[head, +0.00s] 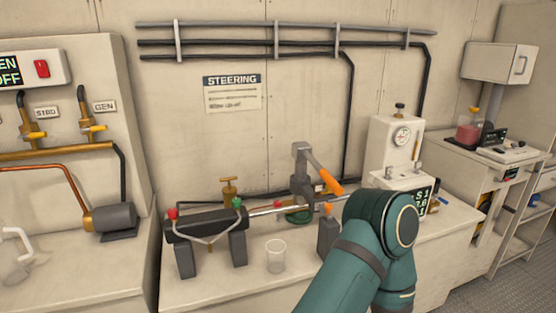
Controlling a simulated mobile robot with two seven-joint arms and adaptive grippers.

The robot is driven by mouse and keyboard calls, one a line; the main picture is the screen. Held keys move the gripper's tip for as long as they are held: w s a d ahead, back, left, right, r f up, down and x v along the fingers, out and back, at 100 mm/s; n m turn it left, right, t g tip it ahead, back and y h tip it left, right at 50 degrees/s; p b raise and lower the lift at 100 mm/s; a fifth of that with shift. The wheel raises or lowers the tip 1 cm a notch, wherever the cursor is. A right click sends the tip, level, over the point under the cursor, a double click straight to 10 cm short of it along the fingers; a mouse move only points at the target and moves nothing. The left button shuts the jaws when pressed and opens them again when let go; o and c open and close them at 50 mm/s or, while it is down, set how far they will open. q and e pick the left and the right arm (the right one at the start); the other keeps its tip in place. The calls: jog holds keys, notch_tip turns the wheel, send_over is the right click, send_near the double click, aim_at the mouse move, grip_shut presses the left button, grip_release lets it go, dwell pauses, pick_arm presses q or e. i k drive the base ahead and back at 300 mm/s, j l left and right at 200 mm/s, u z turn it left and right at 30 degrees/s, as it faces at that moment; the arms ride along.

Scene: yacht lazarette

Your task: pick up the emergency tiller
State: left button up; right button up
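A grey metal fitting with an angled lever and orange grip (322,176) stands upright on the bench behind the steering ram; it looks like the emergency tiller, though I cannot be sure. The ram (207,223) is a dark cylinder on two grey supports, with a bright rod (275,209) running right past the fitting's foot. My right arm comes in from the bottom right and its elbow covers the bench's right part. Neither my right gripper nor my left gripper shows. The orange grip appears free, with nothing touching it.
A clear cup (276,256) stands near the bench front (225,292). A grey block (327,237) with an orange top stands beside my arm. A white unit with a gauge (396,150) is at the back right. A motor (109,217) sits on the left counter.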

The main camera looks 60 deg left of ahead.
aim_at(301, 151)
jog(key=u, duration=1.55)
